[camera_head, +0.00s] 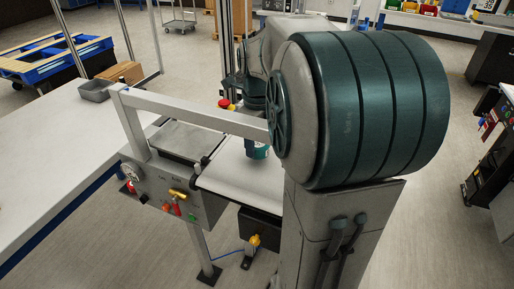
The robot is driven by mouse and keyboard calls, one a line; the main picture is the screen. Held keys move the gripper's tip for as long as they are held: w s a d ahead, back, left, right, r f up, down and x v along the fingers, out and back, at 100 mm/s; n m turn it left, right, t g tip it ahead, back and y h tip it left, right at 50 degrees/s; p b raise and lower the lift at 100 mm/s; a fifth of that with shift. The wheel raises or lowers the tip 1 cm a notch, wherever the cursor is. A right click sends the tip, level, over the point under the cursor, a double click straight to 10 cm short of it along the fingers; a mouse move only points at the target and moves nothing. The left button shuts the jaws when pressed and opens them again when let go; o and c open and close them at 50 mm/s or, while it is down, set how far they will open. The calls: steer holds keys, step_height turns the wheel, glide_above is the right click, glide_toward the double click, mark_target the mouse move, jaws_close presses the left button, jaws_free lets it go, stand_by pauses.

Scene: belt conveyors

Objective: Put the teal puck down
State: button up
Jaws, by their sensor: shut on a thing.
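My gripper (256,143) points down behind the light metal crossbar, over the white conveyor belt (237,172). The bar and my own large arm joint hide much of it. A small teal piece, the teal puck (261,153), shows at its lower end, just below the bar. The gripper is shut on it. The puck is at or just above the belt; I cannot tell whether it touches. The fingertips are too small and too hidden to make out.
The metal crossbar (190,113) spans the conveyor in front of my gripper. A control box (177,197) with a gauge and valves stands at the belt's left. A long white table (60,165) with a grey tray (95,91) lies farther left. The visible belt is otherwise clear.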

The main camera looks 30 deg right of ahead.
mark_target(258, 149)
steer(key=shift+f, duration=1.35)
steer(key=shift+f, duration=0.2)
steer(key=o, duration=1)
step_height(258, 149, up, 12)
steer(key=shift+r+p, duration=0.25)
steer(key=shift+p, duration=0.05)
